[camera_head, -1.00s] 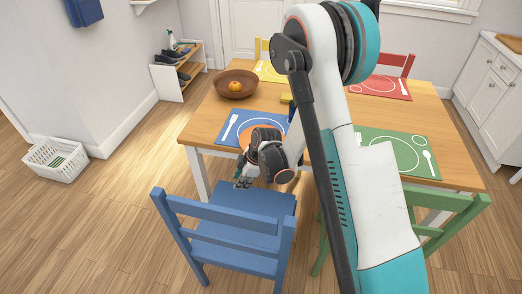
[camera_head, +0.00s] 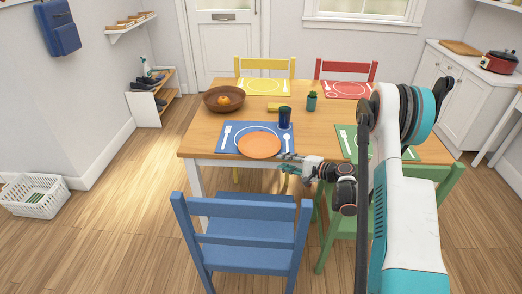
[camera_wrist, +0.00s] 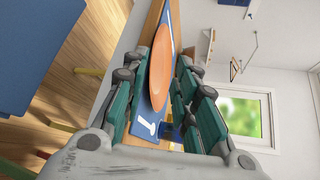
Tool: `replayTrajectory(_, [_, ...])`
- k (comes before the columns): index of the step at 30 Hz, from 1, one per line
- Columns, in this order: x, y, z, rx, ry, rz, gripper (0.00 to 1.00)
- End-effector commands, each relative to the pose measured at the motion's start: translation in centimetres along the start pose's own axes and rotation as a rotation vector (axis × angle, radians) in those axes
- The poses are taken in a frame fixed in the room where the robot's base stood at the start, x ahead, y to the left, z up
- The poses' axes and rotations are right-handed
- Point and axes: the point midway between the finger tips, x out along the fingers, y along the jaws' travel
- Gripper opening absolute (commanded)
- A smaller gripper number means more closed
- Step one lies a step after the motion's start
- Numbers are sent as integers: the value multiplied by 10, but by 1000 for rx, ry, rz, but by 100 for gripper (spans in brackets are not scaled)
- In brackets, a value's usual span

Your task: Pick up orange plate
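The orange plate (camera_head: 259,145) lies flat on the blue placemat (camera_head: 228,147) near the table's front edge. In the wrist view the orange plate (camera_wrist: 161,72) shows between the two fingers of my gripper (camera_wrist: 160,95), farther out than the palm. My gripper (camera_head: 288,163) is open, at the right front of the plate by the table edge. Its fingers point left, close to the plate's rim. I cannot tell whether a finger touches the plate.
A dark blue cup (camera_head: 285,117) stands behind the plate. A brown bowl (camera_head: 212,104) with an orange fruit is at the table's left. A blue chair (camera_head: 245,240) stands in front, a green chair (camera_head: 440,185) at the right. A green cactus-like item (camera_head: 311,101) stands farther back.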

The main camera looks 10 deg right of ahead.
Motion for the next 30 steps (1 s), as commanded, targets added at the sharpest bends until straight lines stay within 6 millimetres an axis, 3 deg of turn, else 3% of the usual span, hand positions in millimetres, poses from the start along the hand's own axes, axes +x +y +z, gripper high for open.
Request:
replayTrajectory(12, [71,3,1,0,-3,1,27])
replayTrajectory(22, [91,4,1,-1,-2,1,27])
replayTrajectory(30, [128,12,2,-1,-3,2,27])
